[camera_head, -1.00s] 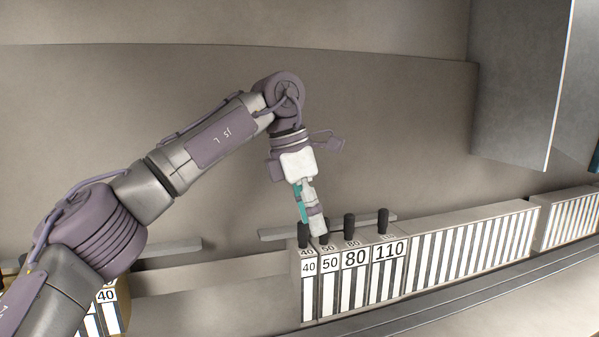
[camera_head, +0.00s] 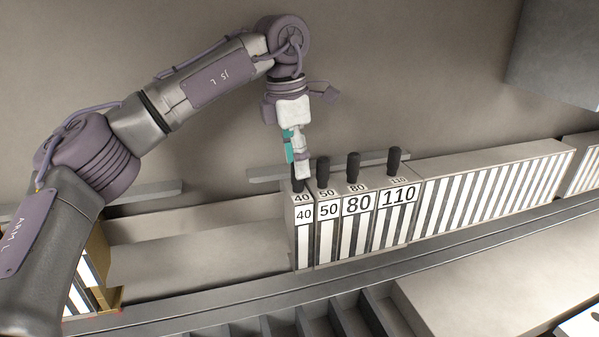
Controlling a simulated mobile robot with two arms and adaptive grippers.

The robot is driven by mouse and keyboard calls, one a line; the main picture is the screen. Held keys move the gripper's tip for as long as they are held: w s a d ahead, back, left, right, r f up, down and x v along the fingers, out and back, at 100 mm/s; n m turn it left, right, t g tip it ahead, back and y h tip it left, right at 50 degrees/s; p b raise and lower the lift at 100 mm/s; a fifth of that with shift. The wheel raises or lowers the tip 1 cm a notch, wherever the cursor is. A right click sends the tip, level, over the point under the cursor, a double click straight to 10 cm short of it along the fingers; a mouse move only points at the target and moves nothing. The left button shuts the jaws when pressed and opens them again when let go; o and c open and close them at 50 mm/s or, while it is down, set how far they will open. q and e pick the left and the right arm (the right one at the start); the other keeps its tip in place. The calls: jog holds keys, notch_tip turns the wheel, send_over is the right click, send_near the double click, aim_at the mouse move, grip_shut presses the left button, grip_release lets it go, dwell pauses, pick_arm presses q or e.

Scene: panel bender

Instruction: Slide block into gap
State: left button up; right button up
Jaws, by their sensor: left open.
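Several white-fronted blocks with dark stripes stand in a row, marked 40 (camera_head: 304,215), 50 (camera_head: 329,211), 80 (camera_head: 357,204) and 110 (camera_head: 398,195). Each has a black knob on top. My left gripper (camera_head: 301,170) points down at the knob of the 40 block (camera_head: 298,185). It is open, and its fingers partly hide this knob; whether they touch it I cannot tell. A wide gap (camera_head: 200,262) lies left of the 40 block, up to a yellow-edged striped block (camera_head: 90,275) partly behind my left arm. My right gripper is not in view.
A long striped block row (camera_head: 490,190) continues to the right of the 110 block. A rail (camera_head: 220,300) runs along the front of the blocks, with dark slots (camera_head: 285,325) below it. A grey box (camera_head: 560,55) hangs at upper right.

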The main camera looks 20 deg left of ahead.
aim_at(300, 190)
pick_arm(q)
jog(key=f+p, duration=0.1)
jog(key=f, duration=0.2)
jog(key=shift+d+f, duration=0.15)
jog(key=shift+d, duration=0.05)
jog(key=shift+s+f, duration=0.1)
jog(key=shift+f, duration=0.35)
grip_shut()
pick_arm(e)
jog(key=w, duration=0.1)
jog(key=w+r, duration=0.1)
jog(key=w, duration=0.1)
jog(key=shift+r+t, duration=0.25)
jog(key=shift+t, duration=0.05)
